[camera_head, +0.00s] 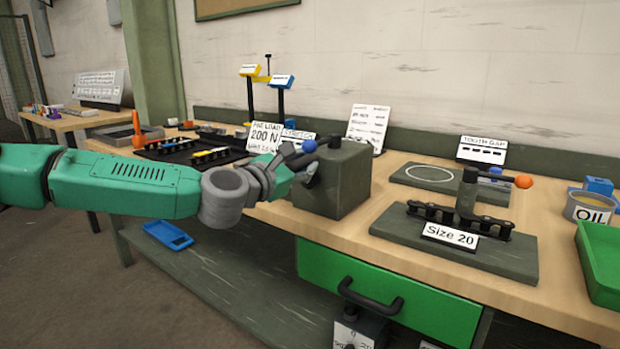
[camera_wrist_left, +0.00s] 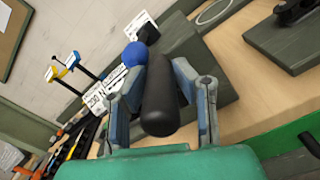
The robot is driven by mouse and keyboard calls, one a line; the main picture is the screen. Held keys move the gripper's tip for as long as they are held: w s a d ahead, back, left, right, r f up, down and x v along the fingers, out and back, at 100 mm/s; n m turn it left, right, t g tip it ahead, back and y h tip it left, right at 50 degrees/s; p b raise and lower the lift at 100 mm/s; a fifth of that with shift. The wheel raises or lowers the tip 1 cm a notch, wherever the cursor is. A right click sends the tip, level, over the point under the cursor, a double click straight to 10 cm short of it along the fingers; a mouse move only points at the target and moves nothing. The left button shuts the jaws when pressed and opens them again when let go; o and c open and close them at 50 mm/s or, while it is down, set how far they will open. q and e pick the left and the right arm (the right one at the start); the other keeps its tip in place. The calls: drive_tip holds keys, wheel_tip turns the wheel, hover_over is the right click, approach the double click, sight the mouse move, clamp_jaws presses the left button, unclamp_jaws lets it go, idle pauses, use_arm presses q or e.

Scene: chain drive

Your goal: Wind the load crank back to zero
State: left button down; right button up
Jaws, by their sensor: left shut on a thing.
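The load crank is on the grey-green block (camera_head: 345,182) at the middle of the bench. Its blue ball (camera_head: 309,146) shows at the block's upper left, and also in the left wrist view (camera_wrist_left: 136,54). My left gripper (camera_head: 300,172) is at the block's left face. In the left wrist view its two fingers (camera_wrist_left: 160,100) are on either side of a black cylindrical handle (camera_wrist_left: 162,105), shut on it. The crank's arm is mostly hidden by my gripper. A sign reading 200 N (camera_head: 265,136) stands behind the gripper. My right gripper is not in view.
A chain fixture labelled Size 20 (camera_head: 450,235), with an orange-knobbed lever (camera_head: 523,181), stands to the right of the block. A green drawer (camera_head: 390,290) is below. An oil tin (camera_head: 590,208) and green tray (camera_head: 600,262) are at the far right.

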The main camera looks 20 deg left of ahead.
use_arm(q)
drive_tip(key=shift+w+a+f+n+b, duration=0.15)
drive_tip(key=shift+a+f+n+b, duration=0.45)
drive_tip(key=shift+n, duration=0.3)
drive_tip(key=shift+d, duration=0.1)
drive_tip(key=c, duration=1.5)
unclamp_jaws()
drive_tip(key=shift+c, duration=0.2)
drive_tip(key=shift+o, duration=1.2)
drive_tip(key=shift+r, duration=0.1)
drive_tip(key=shift+a+r, duration=0.2)
drive_tip(key=shift+a, duration=0.05)
